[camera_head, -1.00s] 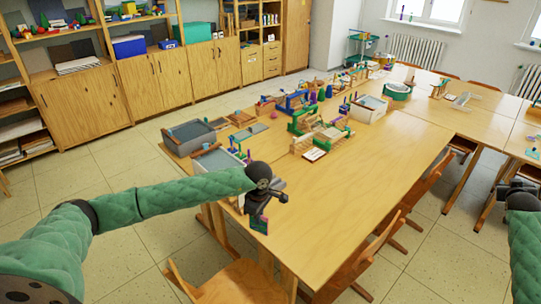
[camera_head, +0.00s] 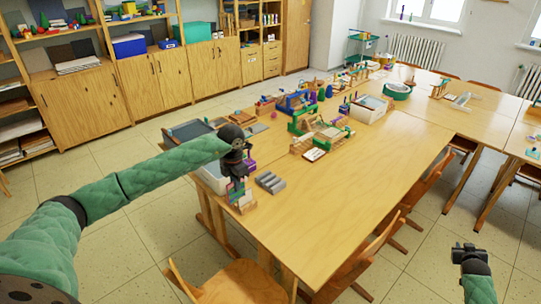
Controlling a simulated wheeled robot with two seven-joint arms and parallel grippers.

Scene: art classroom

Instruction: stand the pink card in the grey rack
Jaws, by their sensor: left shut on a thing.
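My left gripper (camera_head: 236,168) is over the near left end of the long table. It is shut on a small card (camera_head: 236,190), which hangs below it and shows pink and teal patches. I take this for the pink card, but it is small and partly mixed with things behind it. The grey rack (camera_head: 270,182), a ridged grey block, lies on the table just right of the gripper, with the card apart from it. My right gripper (camera_head: 468,252) is at the lower right, over the floor, away from the table; its fingers are too small to judge.
A grey-white bin (camera_head: 212,184) stands behind my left gripper. Wooden frames and coloured items (camera_head: 305,122) crowd the table's far left part. The tabletop (camera_head: 335,200) right of the rack is clear. Chairs (camera_head: 240,283) stand along the near edges.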

